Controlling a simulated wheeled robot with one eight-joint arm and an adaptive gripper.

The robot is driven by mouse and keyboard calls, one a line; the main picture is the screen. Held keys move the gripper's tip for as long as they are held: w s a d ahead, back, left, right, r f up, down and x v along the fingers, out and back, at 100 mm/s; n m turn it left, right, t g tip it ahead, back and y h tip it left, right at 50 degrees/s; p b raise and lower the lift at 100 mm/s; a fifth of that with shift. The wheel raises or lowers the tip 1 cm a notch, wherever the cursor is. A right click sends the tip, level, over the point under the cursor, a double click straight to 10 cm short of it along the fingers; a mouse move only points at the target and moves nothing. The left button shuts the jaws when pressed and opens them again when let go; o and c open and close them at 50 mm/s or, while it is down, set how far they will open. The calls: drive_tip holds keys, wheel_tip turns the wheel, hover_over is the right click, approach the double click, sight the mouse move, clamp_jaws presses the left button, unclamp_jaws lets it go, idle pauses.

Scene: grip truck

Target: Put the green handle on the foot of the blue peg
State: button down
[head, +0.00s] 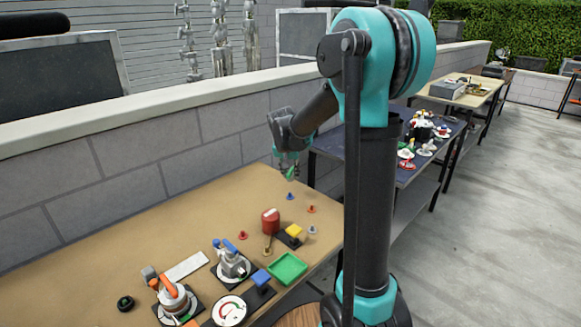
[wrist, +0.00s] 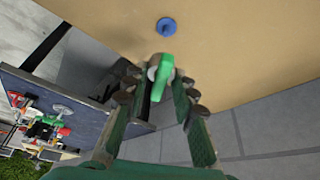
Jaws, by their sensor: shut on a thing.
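The green handle (head: 289,175) is held in my gripper (head: 287,167) above the far end of the tan table. In the wrist view, the green handle (wrist: 160,80) sits between the fingers of my gripper (wrist: 158,73), which is shut on it. The blue peg (head: 290,196) stands on the table just below the handle in the head view. The blue peg (wrist: 166,26) also shows in the wrist view, ahead of the handle and apart from it. Its foot looks like a small round disc.
The tan table (head: 215,215) has several other small pegs, a red can (head: 270,220), a green tray (head: 287,269) and a blue block (head: 261,277) nearer me. A block wall (head: 140,150) runs along its left side. A dark table (head: 328,141) stands beyond.

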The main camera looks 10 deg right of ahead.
sight(290, 179)
drive_tip(key=shift+f, duration=2.5)
drive_tip(key=shift+f, duration=1.45)
idle(1.0)
drive_tip(key=c, duration=0.8)
unclamp_jaws()
drive_tip(key=shift+c, duration=0.2)
drive_tip(key=shift+r, duration=3.75)
